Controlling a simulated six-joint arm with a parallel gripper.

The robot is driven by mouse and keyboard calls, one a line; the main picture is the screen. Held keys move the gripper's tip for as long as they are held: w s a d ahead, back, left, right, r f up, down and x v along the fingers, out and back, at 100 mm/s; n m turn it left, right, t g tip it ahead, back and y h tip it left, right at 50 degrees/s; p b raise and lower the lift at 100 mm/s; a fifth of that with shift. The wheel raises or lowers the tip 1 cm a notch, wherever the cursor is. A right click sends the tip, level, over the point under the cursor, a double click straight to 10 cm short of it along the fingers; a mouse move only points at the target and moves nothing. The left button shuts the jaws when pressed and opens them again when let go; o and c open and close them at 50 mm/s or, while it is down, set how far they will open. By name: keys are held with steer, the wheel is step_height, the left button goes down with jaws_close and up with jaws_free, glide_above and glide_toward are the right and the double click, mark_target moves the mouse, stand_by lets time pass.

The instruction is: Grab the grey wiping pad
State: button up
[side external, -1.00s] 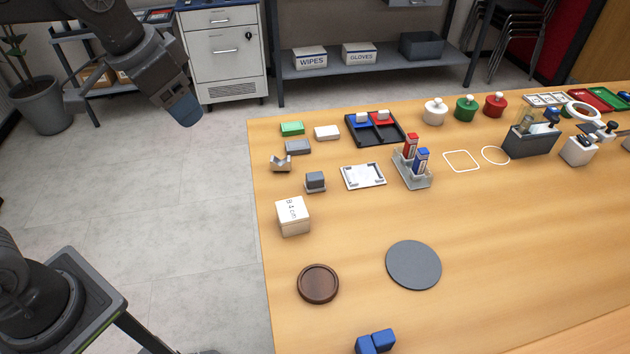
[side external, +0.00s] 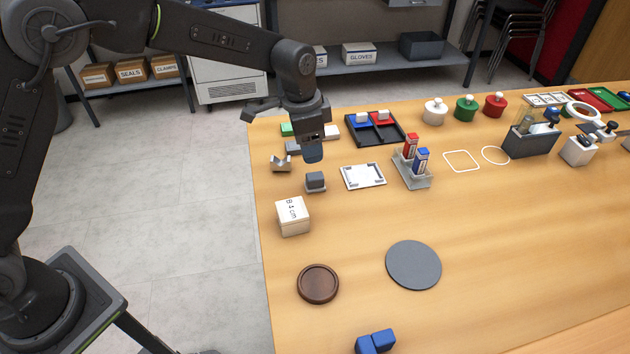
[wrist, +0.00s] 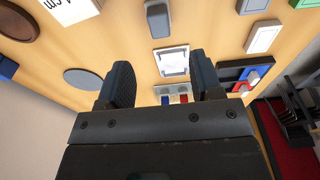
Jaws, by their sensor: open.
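The grey wiping pad (side external: 293,147) is a flat grey block near the table's far left corner, partly hidden behind my gripper in the side view. In the wrist view it lies at the top edge (wrist: 252,6), partly cut off. A green pad (side external: 287,129) and a white pad (side external: 332,132) lie close to it. My gripper (side external: 313,153) hangs over the table, seen just right of the grey pad and above a grey block on a small stand (side external: 315,180). Its two fingers stand apart with nothing between them in the wrist view (wrist: 163,80).
A V-shaped holder (side external: 281,164) stands just in front of the pad. A black tray with blue and red compartments (side external: 398,134), a white framed plate (side external: 378,183) and a marker stand (side external: 425,183) are to the right. A white box (side external: 293,222) stands nearer.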

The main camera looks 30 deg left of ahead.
mark_target(315, 176)
steer(key=f, duration=0.6)
steer(key=d+f, duration=0.1)
steer(key=f, duration=0.2)
steer(key=shift+w+f, duration=0.25)
steer(key=shift+w, duration=0.1)
steer(key=shift+c, duration=0.4)
steer(key=c, duration=0.9)
